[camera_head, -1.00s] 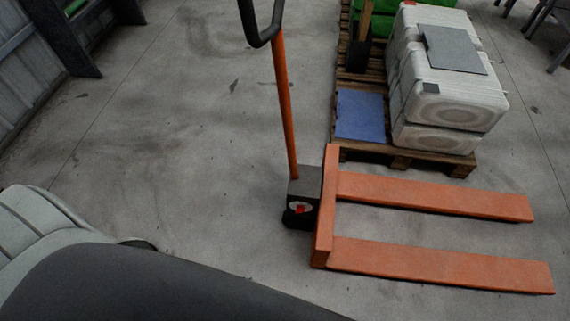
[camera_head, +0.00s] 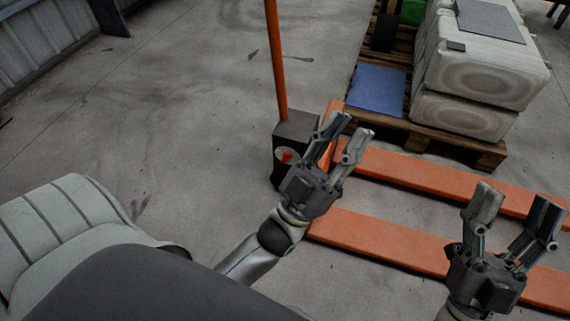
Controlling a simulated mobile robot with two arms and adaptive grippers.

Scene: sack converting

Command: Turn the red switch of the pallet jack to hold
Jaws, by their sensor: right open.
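The orange pallet jack (camera_head: 377,236) stands on the floor with its handle shaft (camera_head: 277,62) upright. The red switch (camera_head: 286,156) sits on a pale round plate on the dark box (camera_head: 297,131) at the shaft's foot. The setting of the switch is too small to read. My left gripper (camera_head: 345,130) is open and empty, just right of the switch in the picture, with its fingers pointing up and right and partly covering the box and fork frame. My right gripper (camera_head: 515,207) is open and empty over the forks at the lower right.
A wooden pallet (camera_head: 433,133) behind the forks carries stacked pale sacks (camera_head: 484,72) and a blue sheet (camera_head: 378,89). A metal wall (camera_head: 40,38) runs along the upper left. The floor left of the jack is clear.

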